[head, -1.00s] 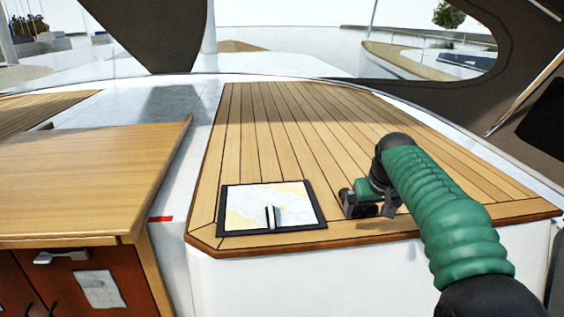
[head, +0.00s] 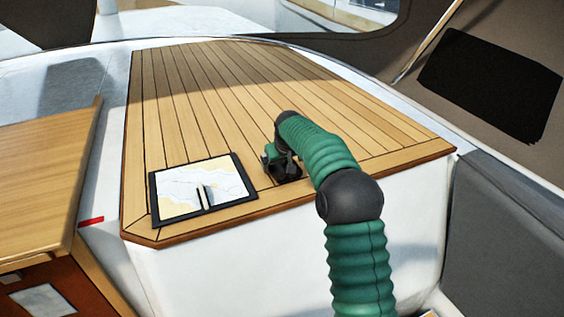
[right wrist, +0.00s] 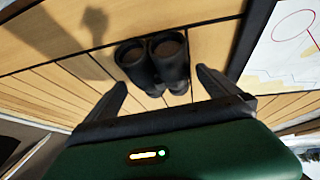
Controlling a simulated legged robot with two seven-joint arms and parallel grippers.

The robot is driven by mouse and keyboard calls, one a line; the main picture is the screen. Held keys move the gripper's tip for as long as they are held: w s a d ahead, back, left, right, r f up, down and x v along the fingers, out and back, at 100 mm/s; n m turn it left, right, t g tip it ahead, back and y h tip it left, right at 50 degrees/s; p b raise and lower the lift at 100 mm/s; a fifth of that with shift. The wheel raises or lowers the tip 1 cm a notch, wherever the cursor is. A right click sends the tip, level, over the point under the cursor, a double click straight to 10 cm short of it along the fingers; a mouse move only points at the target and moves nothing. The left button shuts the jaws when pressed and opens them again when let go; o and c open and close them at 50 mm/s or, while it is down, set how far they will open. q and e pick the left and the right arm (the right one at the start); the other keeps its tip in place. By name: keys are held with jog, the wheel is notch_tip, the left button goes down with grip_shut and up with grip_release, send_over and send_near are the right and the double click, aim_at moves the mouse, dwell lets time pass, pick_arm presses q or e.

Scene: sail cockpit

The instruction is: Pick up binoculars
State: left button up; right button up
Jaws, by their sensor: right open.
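The black binoculars (right wrist: 154,64) rest on the wooden tabletop, with their two round lens ends facing the right wrist camera. My right gripper (right wrist: 160,82) is open, with one finger to each side of the binoculars and a visible gap on both sides. I cannot tell whether the fingertips reach down past them. In the head view my right gripper (head: 279,163) is low over the front part of the teak top, just right of the chart, and the binoculars there are mostly hidden by it and hard to separate from its dark parts. My left gripper is out of view.
A black-framed chart (head: 247,193) with a small light-and-dark object (head: 204,197) on it lies left of my gripper. The teak tabletop (head: 210,95) is clear behind. A wooden cabinet (head: 45,180) stands at left, and a grey seat back (head: 500,230) at right.

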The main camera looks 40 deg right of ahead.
jog(key=shift+x, duration=0.9)
jog(key=shift+s+d+f, duration=0.1)
jog(key=shift+d+f, duration=0.05)
jog(key=shift+a, duration=0.2)
jog(key=c, duration=0.6)
jog(key=shift+d, duration=0.1)
jog(key=c, duration=1.2)
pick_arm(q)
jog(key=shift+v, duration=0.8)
pick_arm(e)
jog(key=shift+c, duration=0.6)
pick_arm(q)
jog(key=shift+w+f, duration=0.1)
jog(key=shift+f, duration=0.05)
pick_arm(e)
jog(key=shift+w+r, duration=0.2)
